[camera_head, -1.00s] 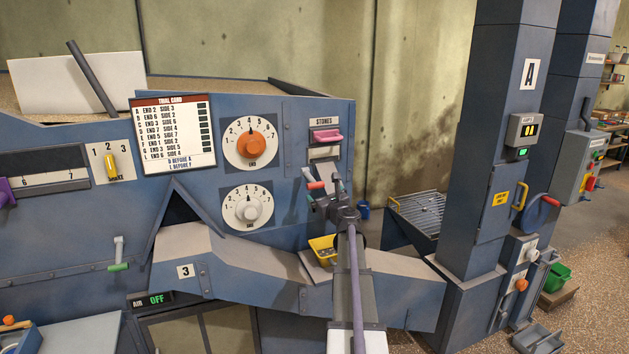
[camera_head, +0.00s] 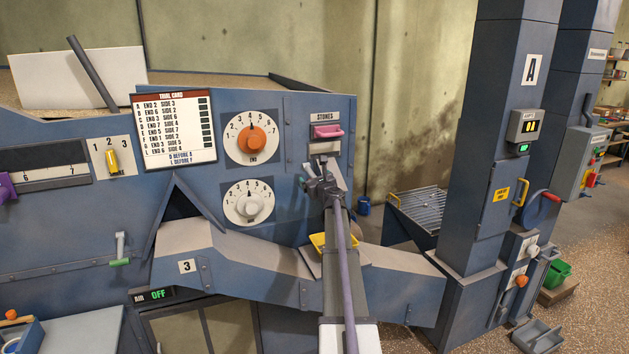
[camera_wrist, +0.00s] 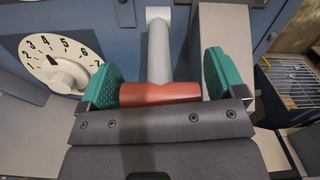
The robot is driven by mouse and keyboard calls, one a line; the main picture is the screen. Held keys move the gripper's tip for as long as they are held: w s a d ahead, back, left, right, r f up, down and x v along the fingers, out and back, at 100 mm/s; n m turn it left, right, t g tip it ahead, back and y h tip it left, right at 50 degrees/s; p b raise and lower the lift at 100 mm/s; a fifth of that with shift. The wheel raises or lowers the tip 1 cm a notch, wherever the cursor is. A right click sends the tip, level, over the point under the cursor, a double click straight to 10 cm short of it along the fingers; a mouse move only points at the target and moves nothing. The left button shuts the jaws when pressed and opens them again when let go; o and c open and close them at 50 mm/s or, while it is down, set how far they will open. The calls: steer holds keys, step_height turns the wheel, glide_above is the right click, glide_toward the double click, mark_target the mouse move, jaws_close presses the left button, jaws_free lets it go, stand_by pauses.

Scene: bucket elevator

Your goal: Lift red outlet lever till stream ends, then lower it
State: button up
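The red lever handle (camera_wrist: 160,93) shows in the wrist view as a red crossbar on a grey rod (camera_wrist: 158,48). My gripper (camera_wrist: 165,85) has its two green pads wide apart, one at each end of the crossbar. The left pad looks close to or touching its end; the right has a narrow gap. In the head view my gripper (camera_head: 322,180) is at the blue machine's front under the STONES label and hides the handle. A yellow tray (camera_head: 319,243) below is partly behind my arm. No stream can be made out.
Two dials, one with an orange knob (camera_head: 251,139) and one with a white knob (camera_head: 248,207), are to the left. A blue chute (camera_head: 230,265) runs below. A wire-mesh tray (camera_head: 420,208) and column A (camera_head: 500,140) are to the right.

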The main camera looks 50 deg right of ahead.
steer(key=c, duration=0.7)
steer(key=f+b, duration=0.2)
steer(key=shift+w+d+f+b, duration=0.1)
steer(key=shift+w+f+b, duration=0.2)
steer(key=shift+b, duration=0.05)
steer(key=o, duration=1)
steer(key=shift+w, duration=0.1)
steer(key=v, duration=1.1)
